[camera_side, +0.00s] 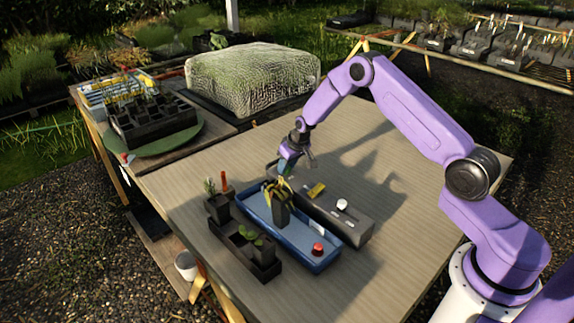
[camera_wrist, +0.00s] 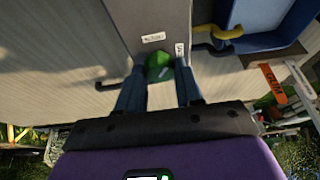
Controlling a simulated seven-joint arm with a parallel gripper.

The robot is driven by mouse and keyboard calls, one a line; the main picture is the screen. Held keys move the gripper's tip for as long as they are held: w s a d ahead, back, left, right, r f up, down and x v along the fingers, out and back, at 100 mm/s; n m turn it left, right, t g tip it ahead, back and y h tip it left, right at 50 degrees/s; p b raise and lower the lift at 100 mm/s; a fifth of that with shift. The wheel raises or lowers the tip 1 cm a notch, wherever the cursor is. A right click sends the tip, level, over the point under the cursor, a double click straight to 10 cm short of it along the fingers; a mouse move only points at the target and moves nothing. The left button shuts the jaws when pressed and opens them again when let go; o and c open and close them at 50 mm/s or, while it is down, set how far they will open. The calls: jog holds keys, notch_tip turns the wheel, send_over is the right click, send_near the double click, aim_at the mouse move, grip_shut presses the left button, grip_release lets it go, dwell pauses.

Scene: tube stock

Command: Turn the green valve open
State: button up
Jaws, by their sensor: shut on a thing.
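The green valve (camera_wrist: 159,60) is a round knob at the end of the dark grey housing (camera_wrist: 150,17), seen in the wrist view. My gripper (camera_wrist: 160,76) has one finger on each side of it and is shut on it. In the side view my gripper (camera_side: 288,168) is at the far end of the long grey housing (camera_side: 352,222), behind the blue trough. The valve cannot be made out there, as the gripper covers that spot. How far the valve is turned cannot be told.
Black planters (camera_side: 232,243) stand at left. The table's right side is clear.

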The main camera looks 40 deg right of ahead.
jog(key=shift+d+n+g+y, duration=0.1)
jog(key=shift+n+g+y, duration=0.35)
jog(key=shift+n, duration=1.2)
jog(key=shift+d+n+g+y, duration=0.1)
jog(key=shift+n+y, duration=0.65)
jog(key=shift+n, duration=0.9)
jog(key=o, duration=1)
jog(key=shift+o, duration=0.2)
jog(key=shift+r, duration=0.1)
jog(key=v, duration=1.7)
jog(key=shift+s+d, duration=0.15)
jog(key=shift+s, duration=0.05)
